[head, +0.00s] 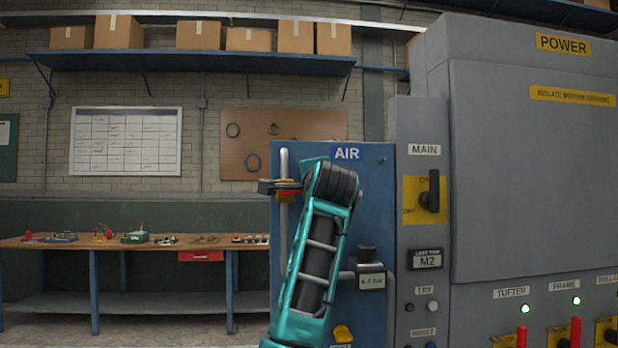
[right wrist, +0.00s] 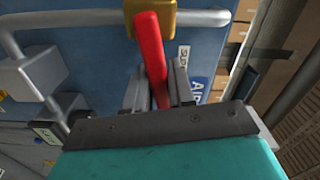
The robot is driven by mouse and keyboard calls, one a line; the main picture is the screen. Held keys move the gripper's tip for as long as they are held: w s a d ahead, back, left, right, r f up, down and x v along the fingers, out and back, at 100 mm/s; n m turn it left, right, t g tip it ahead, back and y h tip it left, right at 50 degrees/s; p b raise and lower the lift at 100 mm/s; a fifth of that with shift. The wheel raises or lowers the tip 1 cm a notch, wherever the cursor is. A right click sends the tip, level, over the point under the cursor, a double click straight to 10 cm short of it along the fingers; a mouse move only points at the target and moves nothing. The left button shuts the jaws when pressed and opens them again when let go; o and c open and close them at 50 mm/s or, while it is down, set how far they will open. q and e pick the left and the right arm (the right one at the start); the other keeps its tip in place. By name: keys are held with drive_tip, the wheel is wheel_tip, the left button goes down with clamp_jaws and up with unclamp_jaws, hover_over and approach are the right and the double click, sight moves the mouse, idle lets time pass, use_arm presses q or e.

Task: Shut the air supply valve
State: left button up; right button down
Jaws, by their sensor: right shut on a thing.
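The air supply valve has a yellow body (right wrist: 160,14) on a grey pipe and a red lever (right wrist: 152,58), both clear in the right wrist view. My right gripper (right wrist: 158,88) is shut on the red lever, one finger on each side. The lever appears to run across the pipe in that view. In the head view my right gripper (head: 272,188) is at the upper left of the blue AIR panel (head: 370,215). It covers most of the valve there, with only a little red and yellow showing. My left gripper is not in view.
A grey pipe (head: 284,160) rises along the panel's left side. A gauge box (head: 370,278) sits lower on the panel. The grey power cabinet (head: 530,190) with a black MAIN switch (head: 430,192) stands to the right. A workbench (head: 130,243) is behind at left.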

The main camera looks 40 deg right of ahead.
drive_tip(key=shift+f+m+p, duration=0.35)
drive_tip(key=shift+f+m, duration=0.2)
drive_tip(key=shift+m, duration=0.55)
drive_tip(key=shift+d, duration=0.1)
drive_tip(key=c, duration=1)
unclamp_jaws()
drive_tip(key=shift+s, duration=0.1)
drive_tip(key=shift+c, duration=0.2)
drive_tip(key=b+v, duration=0.1)
drive_tip(key=v, duration=1.2)
drive_tip(key=shift+b, duration=0.4)
drive_tip(key=shift+f, duration=0.1)
